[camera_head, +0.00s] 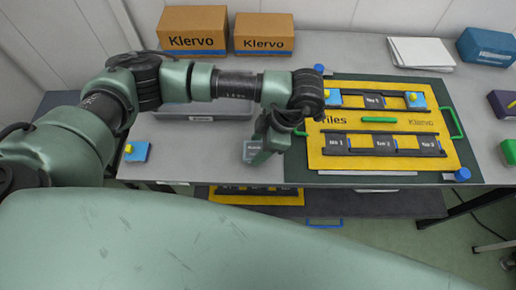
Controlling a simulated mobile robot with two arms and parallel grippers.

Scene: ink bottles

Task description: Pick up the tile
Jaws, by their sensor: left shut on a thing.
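My left gripper (258,158) points down over the grey table, just left of the yellow board. A blue tile with a yellow knob (136,151) lies on the table at the left. Two more blue tiles, one at the upper left (332,98) and one at the upper right (415,101), sit on the yellow board (392,164). The board's lower row of dark bays, marked 1, 2 and 3, shows no blue tiles. My right gripper is not in view.
The board lies on a dark green mat (296,172) and has green handles and a green bar (379,119). Klervo boxes (192,28) (263,34), white paper (420,53) and a blue box (488,46) stand behind. Another yellow board (256,197) is lower, beyond the table's front edge.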

